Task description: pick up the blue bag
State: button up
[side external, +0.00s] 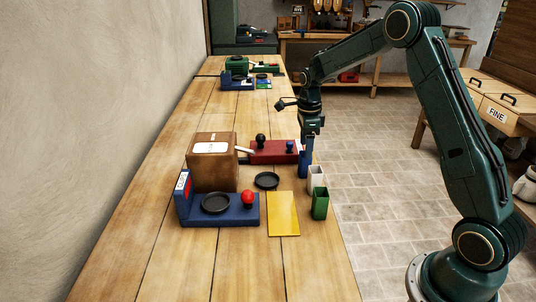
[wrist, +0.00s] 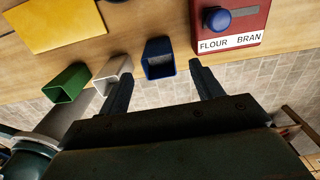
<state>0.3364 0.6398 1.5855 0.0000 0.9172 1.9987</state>
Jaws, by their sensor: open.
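The blue bag (side external: 303,165) is a small, open-topped, box-like container standing near the right edge of the bench. In the wrist view the blue bag (wrist: 158,60) appears upright, its dark mouth showing, just beyond the gap between my fingers. My gripper (side external: 309,144) is above the blue bag in the side view, pointing down, and partly overlaps it there. In the wrist view my gripper (wrist: 163,82) has its two dark fingers spread wide, with nothing between the tips. I cannot tell the exact height gap.
A white bag (side external: 316,178) and a green bag (side external: 320,204) stand close by in a row. A red unit (side external: 272,154) marked FLOUR and BRAN (wrist: 228,42) sits beside the blue bag. A yellow mat (side external: 283,214), black dish (side external: 266,181), blue scale (side external: 235,216) and brown box (side external: 212,168) lie nearby.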

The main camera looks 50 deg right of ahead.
aim_at(305, 163)
jog(key=shift+f, duration=1.25)
jog(key=shift+f, duration=0.1)
jog(key=shift+s+f, duration=0.1)
jog(key=shift+f, duration=2.4)
jog(key=c, duration=1.1)
notch_tip(305, 163, up, 20)
jog(key=shift+r, duration=0.1)
